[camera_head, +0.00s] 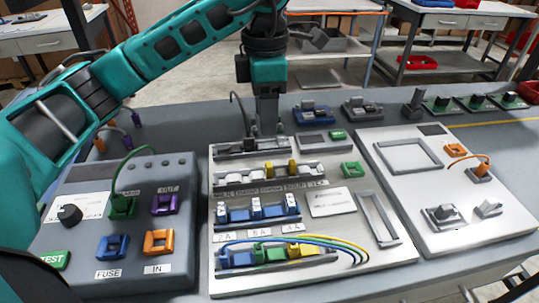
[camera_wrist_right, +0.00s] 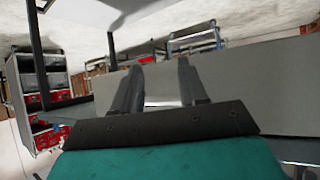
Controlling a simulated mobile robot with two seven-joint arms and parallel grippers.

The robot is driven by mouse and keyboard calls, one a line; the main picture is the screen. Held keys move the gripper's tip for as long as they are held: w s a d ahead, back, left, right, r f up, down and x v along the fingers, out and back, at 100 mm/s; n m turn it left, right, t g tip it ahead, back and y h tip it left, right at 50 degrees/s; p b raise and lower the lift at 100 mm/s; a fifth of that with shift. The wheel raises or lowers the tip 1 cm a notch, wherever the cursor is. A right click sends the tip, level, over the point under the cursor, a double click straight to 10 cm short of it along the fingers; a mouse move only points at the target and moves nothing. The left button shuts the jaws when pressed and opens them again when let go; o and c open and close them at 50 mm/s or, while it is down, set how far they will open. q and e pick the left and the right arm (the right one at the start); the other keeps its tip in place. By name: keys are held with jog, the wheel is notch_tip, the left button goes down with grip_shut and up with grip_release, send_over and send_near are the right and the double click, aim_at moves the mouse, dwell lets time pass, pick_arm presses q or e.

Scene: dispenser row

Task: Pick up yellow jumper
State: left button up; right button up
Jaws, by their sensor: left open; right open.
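Small yellow jumper pieces (camera_head: 280,169) sit in the pale terminal strip in the upper part of the central white panel (camera_head: 232,190). My left gripper (camera_head: 267,122) points down over the back of this panel, behind and above the yellow pieces and apart from them. Its fingers are dark and seen nearly edge-on, and nothing shows held between them. My right gripper (camera_wrist_right: 158,85) shows in the right wrist view, its two dark fingers spread with nothing between them, away from the panel.
A grey test box (camera_head: 120,240) with coloured sockets stands at left. A white panel (camera_head: 400,205) with a frame and connectors lies at right. Blue, green and yellow cables (camera_head: 335,244) arch over the central panel's front. Green-topped parts (camera_head: 475,101) stand at the back right.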

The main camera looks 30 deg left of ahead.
pick_arm(q)
send_over(269, 164)
jog(key=f, duration=0.7)
jog(key=shift+s+a, duration=0.1)
jog(key=shift+s, duration=0.3)
jog(key=shift+w+f, duration=0.2)
jog(key=shift+f, duration=1.25)
jog(key=shift+w+f, duration=0.15)
jog(key=shift+f, duration=1.3)
grip_shut()
